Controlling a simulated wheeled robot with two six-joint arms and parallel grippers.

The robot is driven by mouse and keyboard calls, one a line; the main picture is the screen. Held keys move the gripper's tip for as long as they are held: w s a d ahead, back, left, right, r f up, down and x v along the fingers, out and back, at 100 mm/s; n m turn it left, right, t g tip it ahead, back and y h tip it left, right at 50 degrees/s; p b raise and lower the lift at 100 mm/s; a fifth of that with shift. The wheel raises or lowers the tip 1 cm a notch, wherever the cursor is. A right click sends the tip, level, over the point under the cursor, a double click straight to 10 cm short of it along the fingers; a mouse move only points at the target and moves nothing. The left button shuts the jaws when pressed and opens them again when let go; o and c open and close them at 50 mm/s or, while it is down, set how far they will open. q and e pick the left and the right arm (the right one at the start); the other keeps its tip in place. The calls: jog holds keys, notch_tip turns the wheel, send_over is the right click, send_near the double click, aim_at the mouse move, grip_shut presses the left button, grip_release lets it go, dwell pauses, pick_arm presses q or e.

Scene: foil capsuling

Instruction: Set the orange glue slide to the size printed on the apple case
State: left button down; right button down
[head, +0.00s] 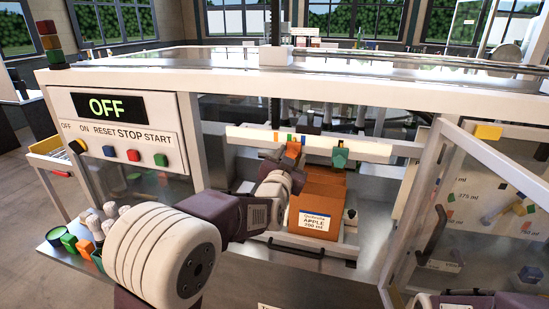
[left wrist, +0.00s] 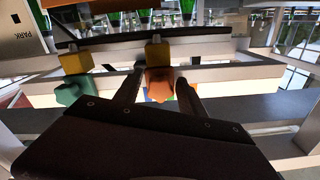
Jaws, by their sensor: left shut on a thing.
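The orange glue slide (head: 292,149) sits on a white rail (head: 375,151) inside the machine. My left gripper (head: 283,158) is shut on it; in the left wrist view the orange slide (left wrist: 159,84) is between the two fingers (left wrist: 158,92). A green slide (head: 340,153) sits on the same rail to the right; it also shows in the left wrist view (left wrist: 73,88). The brown apple case (head: 324,185) stands below the rail, with a white label (head: 314,221) reading APPLE and a size in ml whose figure is too small to be sure of. My right gripper does not show.
A control panel with an OFF display (head: 107,106) and several buttons is at left. Small coloured marks show along the rail behind the orange slide. An open clear door (head: 470,215) with printed sizes and coloured marks stands at right. Several bottle-like pieces and coloured blocks lie on the left ledge.

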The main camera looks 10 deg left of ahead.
pick_arm(q)
jog(key=shift+d, duration=1.25)
jog(key=c, duration=1)
grip_release()
jog(key=shift+c, duration=0.2)
jog(key=s+b, duration=0.1)
jog(key=s, duration=0.8)
jog(key=shift+a, duration=0.15)
